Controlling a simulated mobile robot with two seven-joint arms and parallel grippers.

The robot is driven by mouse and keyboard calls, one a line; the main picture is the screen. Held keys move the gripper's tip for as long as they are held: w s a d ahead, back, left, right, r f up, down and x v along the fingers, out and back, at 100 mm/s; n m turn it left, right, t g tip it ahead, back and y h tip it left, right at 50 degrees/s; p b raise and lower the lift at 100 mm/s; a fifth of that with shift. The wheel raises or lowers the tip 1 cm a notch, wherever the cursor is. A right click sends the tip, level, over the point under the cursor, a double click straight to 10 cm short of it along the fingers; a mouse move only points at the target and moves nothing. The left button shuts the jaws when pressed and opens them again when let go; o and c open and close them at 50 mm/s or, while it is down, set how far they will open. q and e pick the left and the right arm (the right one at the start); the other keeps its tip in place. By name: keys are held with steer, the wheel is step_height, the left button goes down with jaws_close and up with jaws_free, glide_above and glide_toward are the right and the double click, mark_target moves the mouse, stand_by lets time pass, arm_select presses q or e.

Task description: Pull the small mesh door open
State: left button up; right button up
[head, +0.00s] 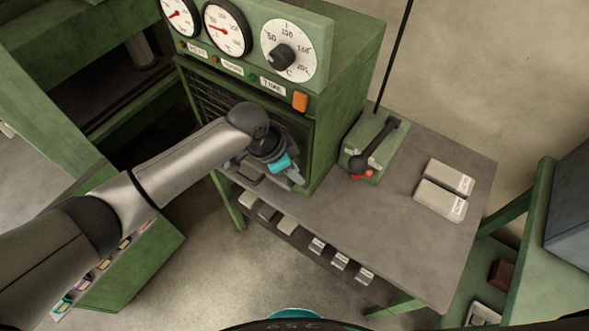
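The small mesh door (208,98) is a dark grille in the front of the green cabinet (345,65), below the gauge panel. Its left part shows and looks flush with the frame. My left gripper (286,176), dark with a teal part, is at the lower right part of the cabinet front, close to the door. Its fingertips are small and partly hidden, so I cannot tell if they hold anything. My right gripper is not in view.
The cabinet stands on a grey bench (400,225). A green lever device (376,148) and two pale labelled packs (440,200) are on the bench. A shelf below holds several small blocks (317,245). Green frames stand at left and right.

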arm_select(q)
jaws_close()
stand_by(1.2)
